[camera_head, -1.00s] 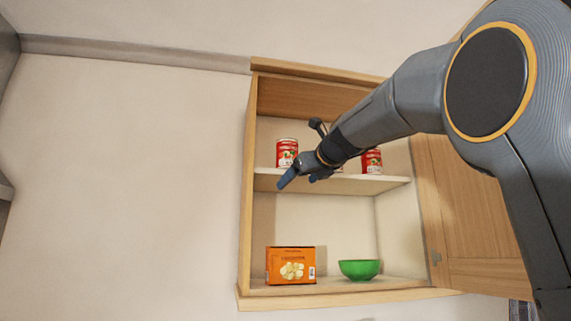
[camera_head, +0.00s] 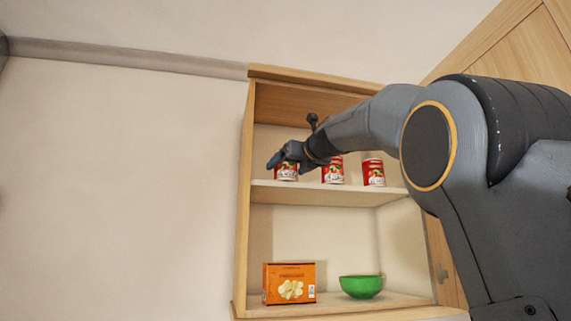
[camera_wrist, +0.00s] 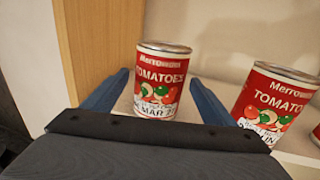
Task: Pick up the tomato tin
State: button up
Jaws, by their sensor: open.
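Three red tomato tins stand upright in a row on the upper shelf of a wall cabinet. The left tin (camera_head: 286,172) is partly hidden behind my gripper (camera_head: 281,160) in the head view. The middle tin (camera_head: 333,172) and the right tin (camera_head: 373,172) stand to its right. In the wrist view, the left tin (camera_wrist: 162,80) shows its "TOMATOES" label beyond and between the two blue fingers of my gripper (camera_wrist: 158,97). The fingers are apart and empty. The middle tin (camera_wrist: 272,102) stands right of the right finger. I cannot tell whether the fingers touch the left tin.
The cabinet's left wall (camera_wrist: 100,45) is close to the left finger. The lower shelf holds an orange box (camera_head: 289,283) and a green bowl (camera_head: 361,286). A wooden door (camera_head: 500,50) stands open at the right.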

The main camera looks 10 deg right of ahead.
jog(key=shift+x, duration=0.95)
jog(key=shift+s, duration=0.1)
jog(key=c, duration=1.4)
jog(key=shift+r, duration=0.1)
jog(key=shift+c, duration=0.7)
jog(key=shift+r, duration=0.1)
